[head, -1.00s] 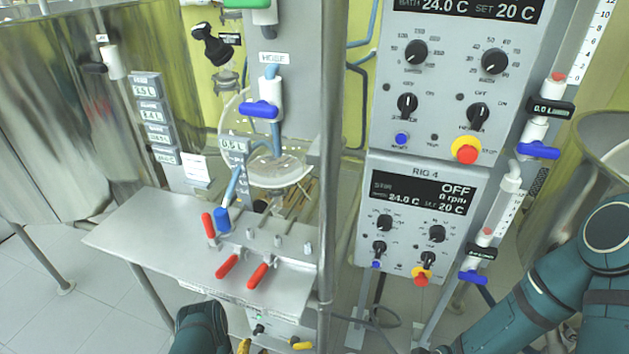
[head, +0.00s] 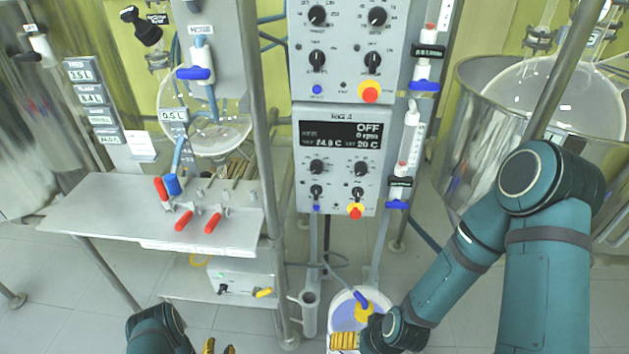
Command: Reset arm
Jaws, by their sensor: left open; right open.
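My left gripper (head: 219,347) shows at the bottom edge of the head view, left of centre. Only its yellow fingertips are in view, apart from each other, with nothing seen between them. My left arm comes in just left of it. My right arm comes in from the right, its elbow raised and its forearm slanting down to the left. My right gripper (head: 343,342) has yellow fingers at the bottom centre, in front of a white round bucket (head: 337,308). The gap between its fingers is hard to see.
A steel bench (head: 100,212) with red-handled clamps (head: 213,222) stands at the left. The RIG 4 control panel (head: 337,190) hangs at the centre on metal posts. A large steel vessel (head: 470,130) stands behind my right arm. A lower shelf holds a grey box (head: 243,280).

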